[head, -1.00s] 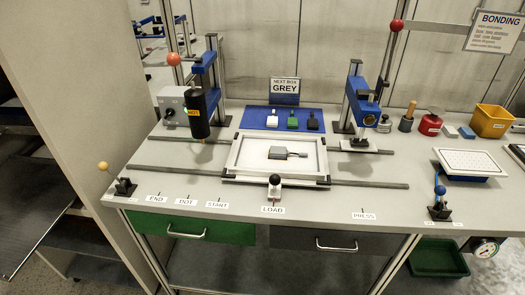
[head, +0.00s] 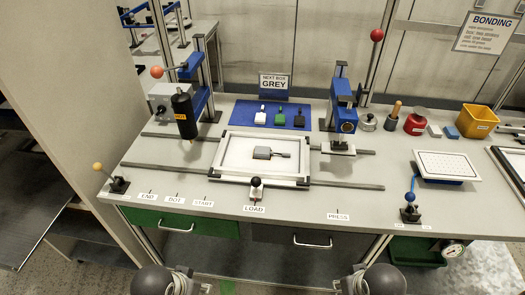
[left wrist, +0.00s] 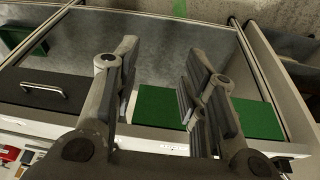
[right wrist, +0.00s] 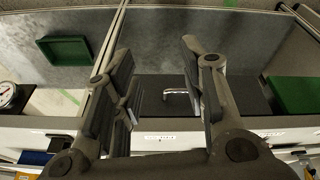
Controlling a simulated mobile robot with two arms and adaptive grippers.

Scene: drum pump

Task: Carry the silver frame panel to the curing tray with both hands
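A silver frame panel (head: 305,165) with black corners lies flat on the bench at the middle, above the LOAD label. A grey box with a tab (head: 262,153) lies inside it. No tray is labelled as the curing tray; a dark-edged frame (head: 495,158) is partly cut off at the right edge. My left gripper (left wrist: 160,60) is open and empty in the left wrist view, in front of the drawers. My right gripper (right wrist: 157,60) is also open and empty in the right wrist view. Both are apart from the panel.
A black cylinder dispenser (head: 184,115) stands left of the panel and a blue press (head: 344,115) to its right. A black-knobbed lever (head: 256,190) stands at its front edge. A white perforated plate (head: 447,166) and blue-knobbed lever (head: 411,195) are further right.

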